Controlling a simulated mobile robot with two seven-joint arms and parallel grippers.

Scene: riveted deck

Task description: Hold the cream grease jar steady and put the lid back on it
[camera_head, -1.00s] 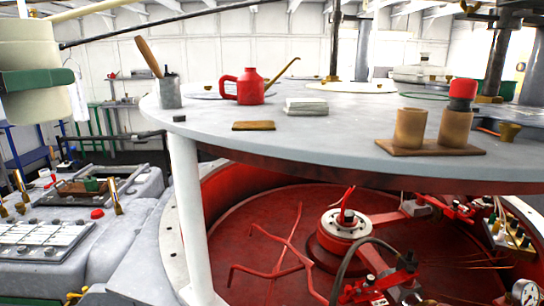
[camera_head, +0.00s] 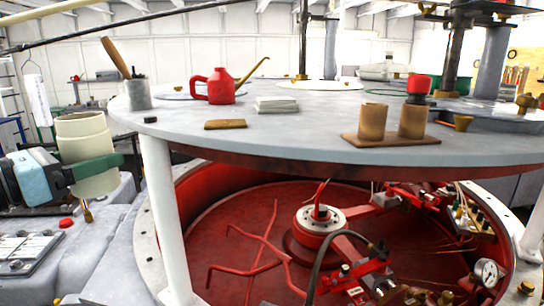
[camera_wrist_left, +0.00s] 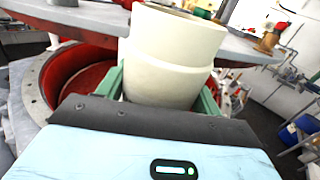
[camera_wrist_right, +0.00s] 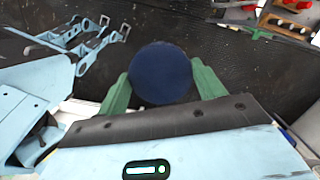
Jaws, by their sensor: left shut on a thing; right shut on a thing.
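The cream grease jar (camera_head: 82,128) is at the left of the head view, roughly upright and beside the round table. My left gripper (camera_head: 98,167) is shut on it, with a green finger across its lower part. In the right wrist view my right gripper (camera_wrist_right: 162,85) is shut on a dark blue disc, which looks like the lid (camera_wrist_right: 160,72). The right gripper and lid do not show in the head view.
The round grey table (camera_head: 300,132) carries a red oil can (camera_head: 214,87), a stack of white cloths (camera_head: 276,104), a brown pad (camera_head: 225,124) and tan cups on a wooden board (camera_head: 390,139). Red machinery (camera_head: 315,222) lies under it. A grey console (camera_head: 40,235) stands lower left.

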